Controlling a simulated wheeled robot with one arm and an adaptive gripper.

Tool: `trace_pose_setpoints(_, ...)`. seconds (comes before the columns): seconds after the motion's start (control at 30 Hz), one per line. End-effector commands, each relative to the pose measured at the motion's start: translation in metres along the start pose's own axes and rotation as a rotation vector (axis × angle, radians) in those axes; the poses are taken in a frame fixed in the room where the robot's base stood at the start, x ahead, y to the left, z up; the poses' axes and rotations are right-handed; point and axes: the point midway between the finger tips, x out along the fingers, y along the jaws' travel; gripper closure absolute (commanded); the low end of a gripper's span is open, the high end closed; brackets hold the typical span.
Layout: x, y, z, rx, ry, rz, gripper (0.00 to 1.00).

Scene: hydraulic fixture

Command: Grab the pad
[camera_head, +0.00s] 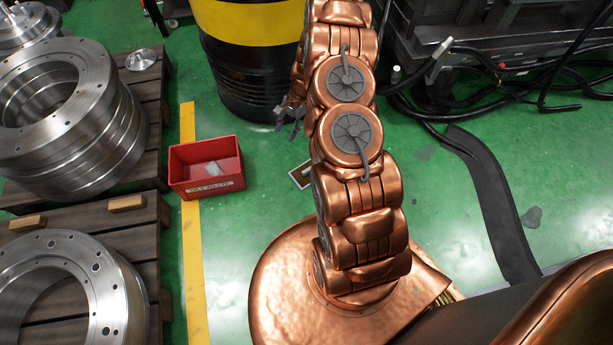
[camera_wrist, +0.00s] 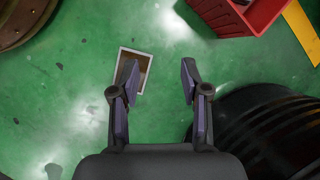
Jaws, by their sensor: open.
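The pad, a small flat square with a pale border and a brown middle (camera_wrist: 136,66), lies on the green floor in the wrist view. In the head view only a sliver of it (camera_head: 298,176) shows beside my arm, which hides the rest. My gripper (camera_wrist: 160,82) is open and empty, its two fingers pointing toward the floor.
A red waste bin (camera_head: 207,181) stands left, by a yellow floor line (camera_head: 193,250). A black and yellow drum (camera_head: 245,75) is close to my gripper. Metal rings (camera_head: 60,110) sit on pallets at left. Hoses (camera_head: 470,60) lie at right. The floor around the pad is clear.

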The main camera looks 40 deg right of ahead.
Motion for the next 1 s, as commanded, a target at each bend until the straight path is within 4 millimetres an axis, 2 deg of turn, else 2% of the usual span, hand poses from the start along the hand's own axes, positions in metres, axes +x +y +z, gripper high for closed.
trace_pose_setpoints(0.03,0.021,0.009,-0.019,0.040,0.001,-0.002,0.54)
trace_pose_setpoints(0.2,0.068,0.037,-0.071,0.165,0.021,-0.016,0.54)
trace_pose_setpoints(0.4,0.108,0.068,-0.116,0.278,0.048,-0.027,0.54)
trace_pose_setpoints(0.6,0.127,0.085,-0.135,0.331,0.058,-0.028,0.54)
trace_pose_setpoints(1.0,0.158,0.086,-0.138,0.336,0.059,-0.029,0.54)
